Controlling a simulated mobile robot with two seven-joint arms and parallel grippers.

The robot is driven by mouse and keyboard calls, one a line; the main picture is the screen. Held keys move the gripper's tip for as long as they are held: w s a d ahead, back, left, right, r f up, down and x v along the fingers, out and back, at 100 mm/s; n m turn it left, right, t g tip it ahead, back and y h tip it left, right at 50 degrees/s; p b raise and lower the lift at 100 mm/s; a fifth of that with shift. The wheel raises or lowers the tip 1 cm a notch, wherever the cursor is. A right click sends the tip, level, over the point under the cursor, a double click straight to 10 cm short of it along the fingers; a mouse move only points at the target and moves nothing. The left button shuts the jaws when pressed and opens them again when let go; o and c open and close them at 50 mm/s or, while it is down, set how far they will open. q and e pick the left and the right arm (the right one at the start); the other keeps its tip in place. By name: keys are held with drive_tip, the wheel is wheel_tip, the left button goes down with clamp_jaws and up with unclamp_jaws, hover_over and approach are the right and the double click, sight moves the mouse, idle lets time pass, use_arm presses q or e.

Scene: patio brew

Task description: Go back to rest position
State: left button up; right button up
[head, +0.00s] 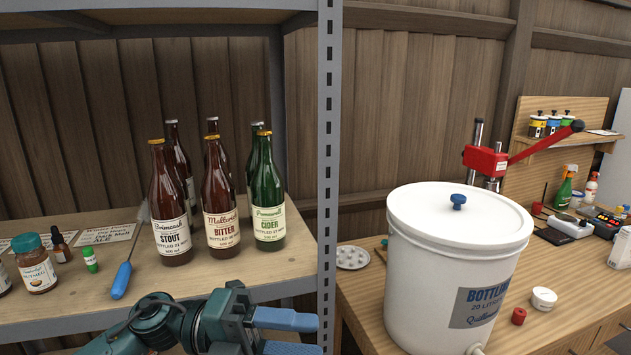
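My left gripper (314,336) is low in the head view, in front of the shelf's front edge. Its two blue fingers point right and stand apart, with nothing seen between them. The lower finger is partly cut off by the bottom of the picture. My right gripper is not in view.
Stout (171,215), bitter (221,205) and cider (267,200) bottles stand on the shelf (200,268) behind my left gripper, with more bottles behind them. A grey shelf post (328,150) rises to its right. A white lidded bucket (440,285) stands on the right bench.

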use_arm(q)
drive_tip(key=w+a+f+n+t+y, duration=0.25)
drive_tip(key=f+n+t, duration=0.45)
drive_tip(key=n+t, duration=0.45)
drive_tip(key=w+a+f+n+t+y, duration=0.3)
drive_tip(key=f+n+t, duration=0.4)
drive_tip(key=n, duration=0.7)
drive_tip(key=s+a+f+n+g+y, duration=0.2)
drive_tip(key=s+f+n+y, duration=0.1)
drive_tip(key=s+f, duration=0.2)
drive_tip(key=s+a+f+n+g+y, duration=0.1)
drive_tip(key=s+a+f+n+y, duration=0.2)
drive_tip(key=f, duration=0.7)
drive_tip(key=s+a+f+n+g+y, duration=0.2)
drive_tip(key=s+f+n+y, duration=0.2)
drive_tip(key=s+f, duration=0.3)
drive_tip(key=shift+s+a+f+n+g, duration=0.35)
drive_tip(key=shift+n, duration=0.3)
